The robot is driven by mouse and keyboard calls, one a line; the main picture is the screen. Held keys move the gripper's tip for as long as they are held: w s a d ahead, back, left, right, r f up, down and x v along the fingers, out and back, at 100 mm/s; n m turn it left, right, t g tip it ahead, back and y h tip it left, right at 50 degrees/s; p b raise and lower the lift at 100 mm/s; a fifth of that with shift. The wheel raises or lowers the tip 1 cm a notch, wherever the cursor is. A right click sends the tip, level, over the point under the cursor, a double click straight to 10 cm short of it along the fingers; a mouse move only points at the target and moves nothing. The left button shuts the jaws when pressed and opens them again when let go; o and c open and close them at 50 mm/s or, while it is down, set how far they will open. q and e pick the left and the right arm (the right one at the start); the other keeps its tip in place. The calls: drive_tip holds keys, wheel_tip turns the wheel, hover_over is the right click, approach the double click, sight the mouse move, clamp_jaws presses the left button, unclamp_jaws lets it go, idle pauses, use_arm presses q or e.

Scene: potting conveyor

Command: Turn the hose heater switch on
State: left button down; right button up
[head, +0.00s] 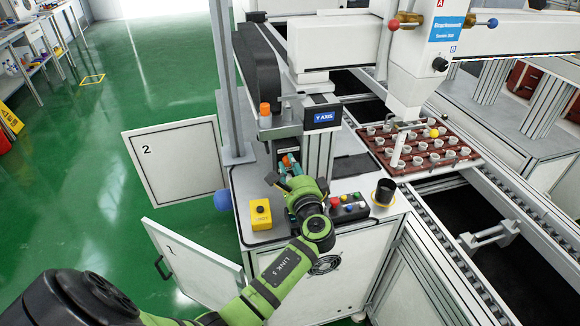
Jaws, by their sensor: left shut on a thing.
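My left gripper (287,183) reaches over the worktop of the white cabinet, at the foot of the Y AXIS column. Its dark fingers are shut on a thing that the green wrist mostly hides. A small teal and orange part (289,162) shows just beyond the fingers. I cannot make out a hose heater switch by its label, nor tell its position. My right gripper is not in view.
A yellow box (260,214) stands left of my wrist; a button panel (348,207) and a dark cup (384,192) stand right. Cabinet door 1 (190,255) stands open below. A brown tray of pots (420,148) is on the conveyor.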

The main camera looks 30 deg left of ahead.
use_arm(q)
drive_tip(key=c, duration=1.3)
unclamp_jaws()
drive_tip(key=shift+w, duration=0.1)
drive_tip(key=v, duration=1.2)
drive_tip(key=s+d+f+g+h+b, duration=0.1)
drive_tip(key=s+d+f+h, duration=0.15)
drive_tip(key=f, duration=0.95)
drive_tip(key=s+d+f+m+g+h, duration=0.1)
drive_tip(key=s+f+g+h, duration=0.2)
drive_tip(key=f, duration=0.9)
drive_tip(key=s+d+f+h+b, duration=0.1)
drive_tip(key=s+d+f+h, duration=0.2)
drive_tip(key=f, duration=0.9)
drive_tip(key=s+f+n+g+h, duration=0.3)
drive_tip(key=s+f+g+h, duration=0.1)
drive_tip(key=s+f, duration=0.95)
drive_tip(key=s+f+n+g, duration=0.1)
drive_tip(key=s+f+n, duration=0.1)
drive_tip(key=s, duration=0.4)
drive_tip(key=s+a+f+n+h+b, duration=0.1)
drive_tip(key=s+f+n, duration=0.1)
drive_tip(key=s, duration=0.5)
drive_tip(key=s+a+f+n+g, duration=0.1)
drive_tip(key=s+f+n, duration=0.1)
drive_tip(key=s, duration=0.5)
drive_tip(key=shift+a+f+n+g+b, duration=0.2)
drive_tip(key=shift+f+n+g+b, duration=0.1)
drive_tip(key=shift+f+n+b, duration=0.1)
